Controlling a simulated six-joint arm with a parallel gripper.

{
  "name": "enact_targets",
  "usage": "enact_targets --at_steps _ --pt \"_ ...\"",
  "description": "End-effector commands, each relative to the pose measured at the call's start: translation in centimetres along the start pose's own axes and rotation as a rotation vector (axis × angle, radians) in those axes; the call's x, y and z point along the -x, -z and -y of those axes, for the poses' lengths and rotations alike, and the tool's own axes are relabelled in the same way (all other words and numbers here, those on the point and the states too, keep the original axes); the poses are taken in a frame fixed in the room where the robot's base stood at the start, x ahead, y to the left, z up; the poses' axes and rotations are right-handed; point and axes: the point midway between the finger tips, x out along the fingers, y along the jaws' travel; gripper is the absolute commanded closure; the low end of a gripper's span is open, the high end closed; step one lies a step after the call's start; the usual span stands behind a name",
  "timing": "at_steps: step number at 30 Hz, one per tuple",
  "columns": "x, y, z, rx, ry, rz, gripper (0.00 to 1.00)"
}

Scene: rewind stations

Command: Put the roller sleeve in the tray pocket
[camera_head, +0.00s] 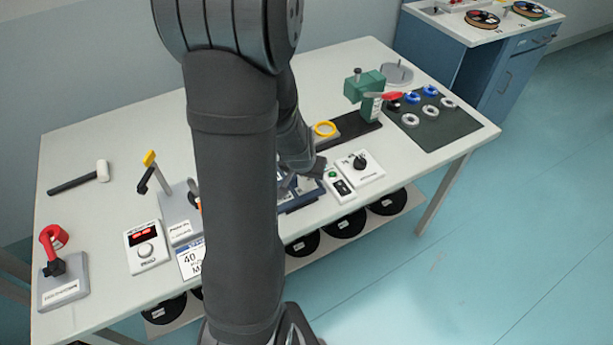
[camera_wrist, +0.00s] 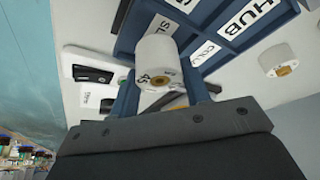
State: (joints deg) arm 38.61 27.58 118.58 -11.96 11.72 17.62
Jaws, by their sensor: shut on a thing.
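In the wrist view my gripper (camera_wrist: 160,84) is shut on the white roller sleeve (camera_wrist: 157,52), a short cylinder with dark print, between its blue fingers. The sleeve is held over or close to the edge of the blue tray (camera_wrist: 232,49). The tray has labelled pockets, one reading HUB; the label behind the sleeve is partly covered. I cannot tell whether the sleeve touches the tray. In the head view my arm hides the gripper and sleeve, and only part of the tray (camera_head: 306,201) shows.
A white round piece with a tan core (camera_wrist: 280,60) stands beside the tray. A switch box (camera_head: 341,186) and a knob box (camera_head: 360,166) sit right of the tray. A green press (camera_head: 365,87) stands behind. The table's left back is mostly clear, with a mallet (camera_head: 80,180).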

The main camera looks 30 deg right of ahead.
Motion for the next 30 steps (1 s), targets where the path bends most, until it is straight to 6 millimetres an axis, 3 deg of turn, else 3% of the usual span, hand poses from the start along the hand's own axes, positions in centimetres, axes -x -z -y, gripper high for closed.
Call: enact_targets --at_steps 4,16,17,20,30 --pt "-1.1 -0.5 0.0 0.000 0.000 0.001 0.85" --pt "-1.5 -0.7 0.0 0.000 0.000 0.000 0.85" --pt "-1.6 -0.7 0.0 0.000 0.001 0.000 0.55" --pt "-1.5 -0.6 0.0 0.000 0.000 -0.001 0.35" --pt "-1.4 -0.6 0.0 0.000 0.000 -0.001 0.35"
